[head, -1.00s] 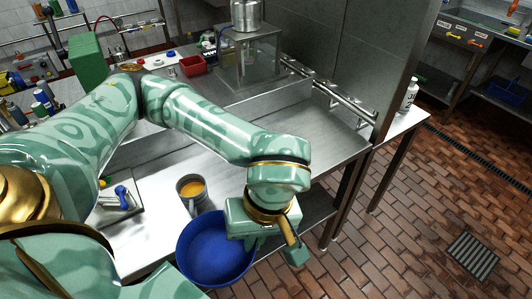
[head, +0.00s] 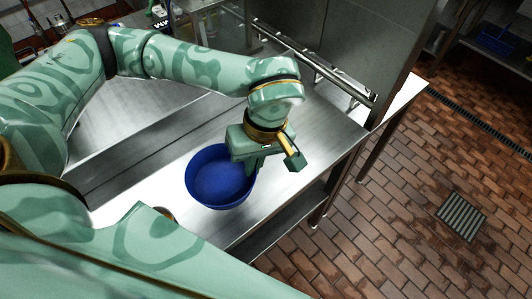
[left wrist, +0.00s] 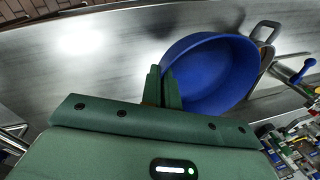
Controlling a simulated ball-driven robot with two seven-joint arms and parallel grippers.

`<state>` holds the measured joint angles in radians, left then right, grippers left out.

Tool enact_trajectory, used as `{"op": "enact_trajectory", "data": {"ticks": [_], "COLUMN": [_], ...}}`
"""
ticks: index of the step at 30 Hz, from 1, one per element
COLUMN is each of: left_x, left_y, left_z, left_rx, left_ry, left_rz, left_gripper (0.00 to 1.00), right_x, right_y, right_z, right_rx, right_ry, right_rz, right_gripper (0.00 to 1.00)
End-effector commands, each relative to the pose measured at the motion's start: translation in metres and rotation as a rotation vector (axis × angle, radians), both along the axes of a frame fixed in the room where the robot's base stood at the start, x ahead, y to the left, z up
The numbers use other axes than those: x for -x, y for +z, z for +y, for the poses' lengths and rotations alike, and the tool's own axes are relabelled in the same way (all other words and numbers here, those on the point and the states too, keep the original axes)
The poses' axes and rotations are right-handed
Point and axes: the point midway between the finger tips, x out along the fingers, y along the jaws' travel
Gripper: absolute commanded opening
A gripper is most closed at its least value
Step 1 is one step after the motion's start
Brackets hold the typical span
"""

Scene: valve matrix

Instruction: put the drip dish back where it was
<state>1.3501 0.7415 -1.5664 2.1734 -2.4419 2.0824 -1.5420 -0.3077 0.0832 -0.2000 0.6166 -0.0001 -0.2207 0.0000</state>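The drip dish is a round, deep blue bowl (head: 215,185), over the steel worktop near its front edge. It also shows in the left wrist view (left wrist: 215,75), right of the fingers. My left gripper (head: 256,162) is at the right side of the dish in the head view. In the left wrist view its two fingers (left wrist: 163,88) are close together at the dish's rim and pinch it. The dish looks upright and empty. I cannot tell whether its bottom touches the worktop. My right gripper is not in view.
The steel worktop (head: 310,135) is clear to the right of the dish. A pipe rail (head: 310,60) runs along the back. Tiled floor lies beyond the front edge.

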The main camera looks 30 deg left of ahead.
Motion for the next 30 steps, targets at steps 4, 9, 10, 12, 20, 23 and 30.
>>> {"op": "enact_trajectory", "data": {"ticks": [4,9,10,12,20,23,30], "left_x": [-0.038,-0.063,-0.065,-0.070,-0.076,-0.076,-0.076], "left_y": [-0.030,-0.059,-0.062,-0.066,-0.100,-0.104,-0.103], "left_z": [-0.002,-0.003,-0.003,-0.003,-0.003,-0.003,-0.003], "left_rx": [-0.001,0.000,0.000,0.000,0.000,0.000,-0.001], "left_ry": [0.003,0.001,0.000,-0.001,0.000,-0.001,-0.001], "left_rz": [0.007,0.004,0.004,0.002,0.006,0.003,0.001], "left_gripper": [0.00,0.00,0.00,0.00,0.00,0.00,0.00], "right_x": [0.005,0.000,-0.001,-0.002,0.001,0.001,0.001], "right_y": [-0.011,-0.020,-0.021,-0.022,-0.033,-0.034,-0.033], "right_z": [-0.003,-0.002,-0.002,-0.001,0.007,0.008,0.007], "right_rx": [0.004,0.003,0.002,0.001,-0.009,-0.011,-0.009], "right_ry": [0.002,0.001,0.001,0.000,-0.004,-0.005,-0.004], "right_rz": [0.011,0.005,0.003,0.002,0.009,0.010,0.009], "right_gripper": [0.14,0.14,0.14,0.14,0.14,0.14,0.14]}}
